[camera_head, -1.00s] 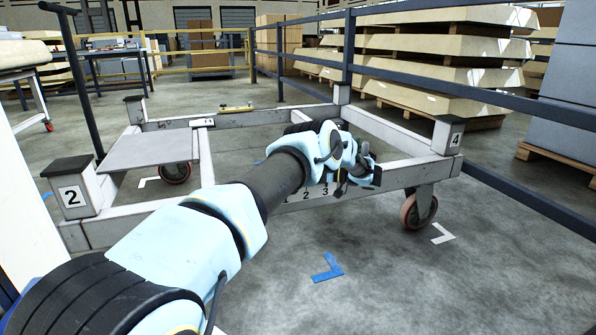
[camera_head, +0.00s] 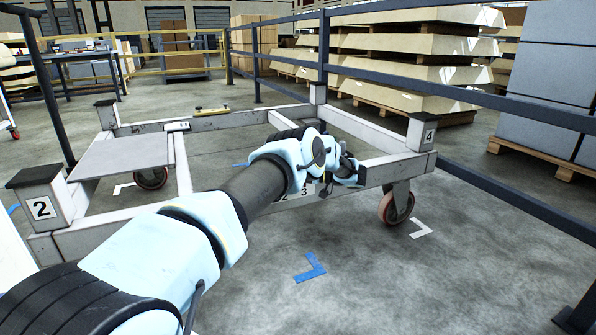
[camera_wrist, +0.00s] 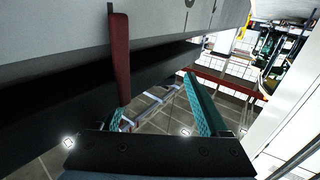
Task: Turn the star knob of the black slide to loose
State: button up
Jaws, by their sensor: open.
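My gripper (camera_head: 345,172) is at the front beam of the white trolley frame (camera_head: 400,168), near the corner post marked 4. In the wrist view its two teal fingers (camera_wrist: 155,98) stand apart with nothing between them. A dark red, flat handle-like bar (camera_wrist: 120,58) hangs before the pale beam, just ahead of the left finger. A black surface (camera_wrist: 60,110) runs under the beam. I cannot make out a star knob or tell whether the black surface is the slide. My arm hides part of the front beam in the head view.
Corner post 2 (camera_head: 41,206) and a grey plate (camera_head: 122,155) are at the trolley's left. A caster (camera_head: 396,205) stands below post 4. A dark railing (camera_head: 480,94) runs behind and right. The floor at front right (camera_head: 420,285) is clear.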

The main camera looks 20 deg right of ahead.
jog(key=v, duration=0.8)
jog(key=shift+d+b, duration=0.15)
jog(key=shift+b, duration=0.25)
jog(key=shift+s, duration=0.1)
